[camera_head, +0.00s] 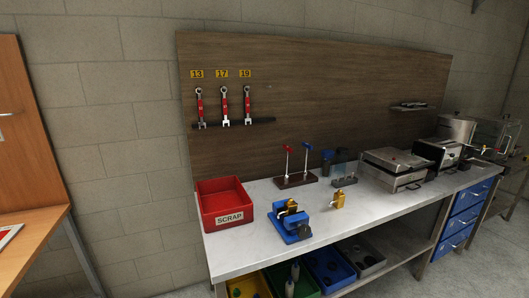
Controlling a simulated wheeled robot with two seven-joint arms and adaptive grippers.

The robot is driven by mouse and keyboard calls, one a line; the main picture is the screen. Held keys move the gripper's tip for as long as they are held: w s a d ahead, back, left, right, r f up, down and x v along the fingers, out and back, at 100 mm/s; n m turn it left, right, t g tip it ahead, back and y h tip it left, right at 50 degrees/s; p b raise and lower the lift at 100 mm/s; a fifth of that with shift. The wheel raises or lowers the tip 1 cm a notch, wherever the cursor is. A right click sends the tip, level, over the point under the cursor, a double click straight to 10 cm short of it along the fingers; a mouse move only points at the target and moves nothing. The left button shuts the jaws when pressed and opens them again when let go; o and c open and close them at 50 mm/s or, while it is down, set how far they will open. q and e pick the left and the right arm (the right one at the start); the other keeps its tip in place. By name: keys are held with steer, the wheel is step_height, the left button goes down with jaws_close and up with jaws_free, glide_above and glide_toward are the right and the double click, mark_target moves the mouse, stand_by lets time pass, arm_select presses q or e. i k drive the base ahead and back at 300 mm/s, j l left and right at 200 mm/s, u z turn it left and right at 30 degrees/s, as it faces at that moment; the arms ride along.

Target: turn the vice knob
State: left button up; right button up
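A small blue vice (290,223) stands on the grey workbench, right of the red scrap bin. A brass-coloured piece (291,205) sits at the top of the vice, with dark parts around it. A small rounded part at the vice's front right (305,231) may be its knob, but it is too small to tell. Neither of my grippers is in view, and nothing of mine touches the vice.
The red bin (221,203) labelled SCRAP stands left of the vice. A loose brass fitting (338,200) stands to its right. A rack with two T-handled tools (296,180) is behind. The bench top (350,222) is clear at the front. Spanners (223,107) hang on the board.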

mark_target(303, 231)
steer(key=i+l+u, duration=0.15)
steer(key=l+u, duration=0.2)
steer(key=l, duration=0.3)
steer(key=i+l+u, duration=0.1)
steer(key=l+u, duration=0.25)
steer(key=l, duration=0.3)
steer(key=l+u, duration=0.35)
steer(key=l, duration=0.3)
steer(key=l+u, duration=0.35)
steer(key=l, duration=0.3)
steer(key=k+l+u, duration=0.35)
steer(key=l, duration=0.3)
steer(key=i, duration=0.1)
